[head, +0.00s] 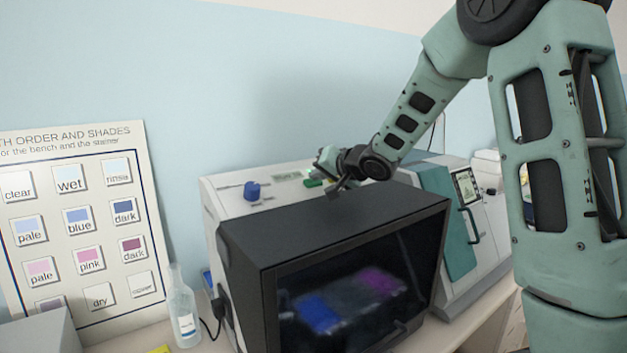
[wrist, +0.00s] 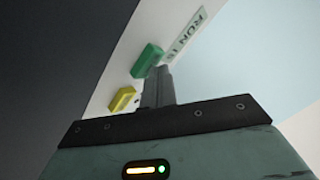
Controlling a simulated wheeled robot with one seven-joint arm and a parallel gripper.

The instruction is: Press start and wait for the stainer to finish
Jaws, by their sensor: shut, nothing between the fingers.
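The stainer (head: 345,225) stands on the bench with a dark hood and a window at its front. Blurred blue and purple patches show behind the window. A green button (head: 313,183) sits on its pale top panel; the green button (wrist: 147,60) also shows in the wrist view, with a yellow button (wrist: 122,98) beside it. My gripper (head: 335,188) is over the panel, just right of the green button. In the wrist view its shut fingers (wrist: 160,80) reach to the green button's edge; I cannot tell if they touch it.
A blue knob (head: 252,190) stands on the panel, left of the green button. A label (wrist: 187,38) starting "RUN" lies beyond the buttons. A bottle (head: 183,310) and a shade chart (head: 85,215) are at left. Another instrument with a teal door (head: 440,215) stands close at right.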

